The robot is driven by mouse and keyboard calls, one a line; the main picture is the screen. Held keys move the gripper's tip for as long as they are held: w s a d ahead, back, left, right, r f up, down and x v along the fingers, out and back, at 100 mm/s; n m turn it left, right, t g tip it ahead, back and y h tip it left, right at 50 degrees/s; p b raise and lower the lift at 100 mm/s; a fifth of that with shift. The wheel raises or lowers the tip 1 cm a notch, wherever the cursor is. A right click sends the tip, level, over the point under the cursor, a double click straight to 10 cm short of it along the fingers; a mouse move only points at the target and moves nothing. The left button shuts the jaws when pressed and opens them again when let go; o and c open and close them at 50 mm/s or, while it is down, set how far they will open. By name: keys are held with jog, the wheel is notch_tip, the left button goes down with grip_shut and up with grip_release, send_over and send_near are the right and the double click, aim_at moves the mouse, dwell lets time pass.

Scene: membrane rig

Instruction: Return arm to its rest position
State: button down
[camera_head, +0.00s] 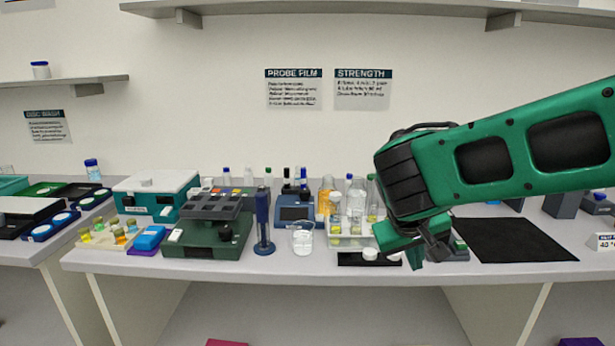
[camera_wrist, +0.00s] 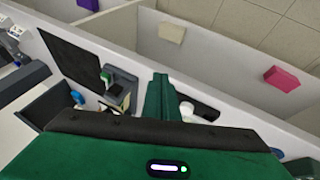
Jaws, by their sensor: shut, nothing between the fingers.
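My green arm reaches in from the right in the head view, and my gripper (camera_head: 416,258) points down above the front of the bench (camera_head: 290,267). In the wrist view my gripper (camera_wrist: 161,80) shows its green fingers together, with nothing between them. Just left of and below it in the head view are a black strip (camera_head: 355,260) and small white caps (camera_head: 370,254). A white cap (camera_wrist: 187,109) also shows close to the fingers in the wrist view. My arm hides part of the bench behind it.
A black mat (camera_head: 510,240) lies on the right of the bench. A rack of bottles (camera_head: 350,228) stands left of my gripper. Further left are a dark green instrument (camera_head: 208,237), a blue upright tool (camera_head: 263,222) and a glass beaker (camera_head: 303,238). A shelf (camera_head: 380,8) hangs above.

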jog(key=s+d+f+m+g+y, duration=0.1)
jog(key=s+d+f+m+g, duration=0.2)
jog(key=s+d, duration=0.9)
jog(key=s+d+f+m+g+y, duration=0.1)
jog(key=s+d+m+y, duration=0.2)
jog(key=s, duration=1)
jog(key=d+m, duration=0.1)
jog(key=d, duration=0.2)
jog(key=shift+s+d+f+g, duration=0.15)
jog(key=shift+s+g, duration=0.15)
jog(key=shift+s, duration=0.05)
